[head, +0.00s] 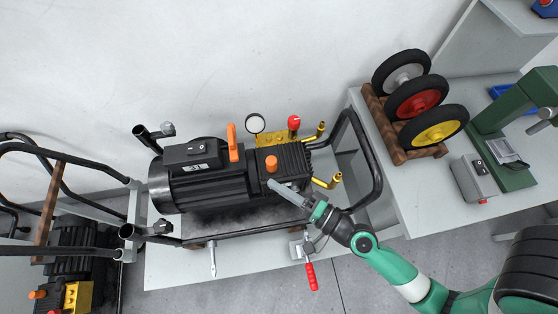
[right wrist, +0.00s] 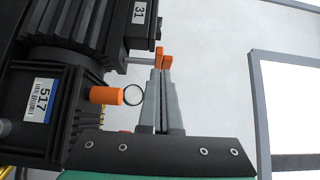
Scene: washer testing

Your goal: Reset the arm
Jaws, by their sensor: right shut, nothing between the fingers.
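My right arm comes in from the lower right in the head view, and its gripper (head: 272,184) is over the black pump and motor unit (head: 200,190). In the right wrist view the gripper's two grey fingers (right wrist: 160,72) lie together, shut and empty. An orange cap (right wrist: 107,96) and an orange lever (right wrist: 164,57) show beside and beyond the fingers. In the head view the orange cap (head: 271,160) is just above the fingertips, and the orange lever (head: 232,143) stands upright left of it. Whether the fingers touch the unit I cannot tell. My left gripper is not in view.
A black tube frame (head: 370,150) surrounds the unit. A gauge (head: 255,123) and red knob (head: 294,122) sit at its back. A wheel rack (head: 375,110) and a green press (head: 500,130) stand at right.

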